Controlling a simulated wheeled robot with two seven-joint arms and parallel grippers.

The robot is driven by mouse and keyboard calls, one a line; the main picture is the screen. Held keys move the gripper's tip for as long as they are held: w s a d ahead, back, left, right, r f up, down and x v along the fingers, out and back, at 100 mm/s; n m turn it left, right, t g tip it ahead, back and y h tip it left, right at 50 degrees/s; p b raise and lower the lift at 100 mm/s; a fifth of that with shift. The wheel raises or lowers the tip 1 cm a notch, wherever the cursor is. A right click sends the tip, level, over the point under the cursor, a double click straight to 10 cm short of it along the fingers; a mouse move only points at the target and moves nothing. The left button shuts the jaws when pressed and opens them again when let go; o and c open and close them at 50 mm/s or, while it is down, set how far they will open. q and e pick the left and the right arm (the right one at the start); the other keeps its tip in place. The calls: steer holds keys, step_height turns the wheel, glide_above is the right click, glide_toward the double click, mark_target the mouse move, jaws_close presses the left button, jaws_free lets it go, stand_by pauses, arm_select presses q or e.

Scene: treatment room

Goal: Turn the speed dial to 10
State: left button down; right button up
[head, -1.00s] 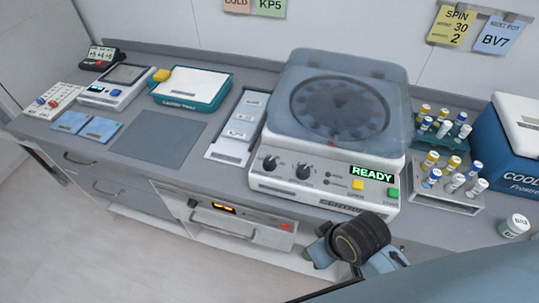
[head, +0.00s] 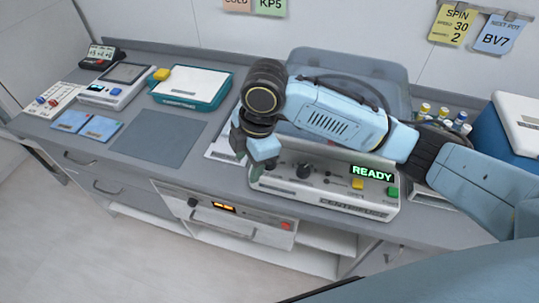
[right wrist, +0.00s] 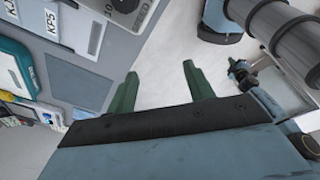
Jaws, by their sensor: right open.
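The centrifuge (head: 330,205) has a front panel with dark round dials and a green READY display (head: 373,174). The right-hand dial (head: 303,171) shows. The left-hand dial is hidden behind my right gripper (head: 247,168), which hangs over the panel's left end, fingers down. In the right wrist view, its two green fingers stand apart with nothing between them (right wrist: 160,78). A dark dial part (right wrist: 125,5) beside the printed SPEED and 10 is at the top edge there, beyond the fingertips. Its pointer setting is not readable. I cannot make out my left gripper.
My right arm covers much of the centrifuge lid (head: 380,65). A yellow button (head: 357,184) and green button (head: 393,191) sit right on the panel. A note (head: 452,25) reads SPIN 30 2. A grey mat (head: 160,138) lies clear on the left.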

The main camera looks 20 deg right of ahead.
steer(key=w+d+r+n+h, duration=0.2)
steer(key=w+d+r, duration=0.3)
steer(key=d+r, duration=0.15)
steer(key=shift+g, duration=0.3)
steer(key=f, duration=1.3)
steer(key=shift+s+a, duration=0.2)
steer(key=shift+c, duration=0.3)
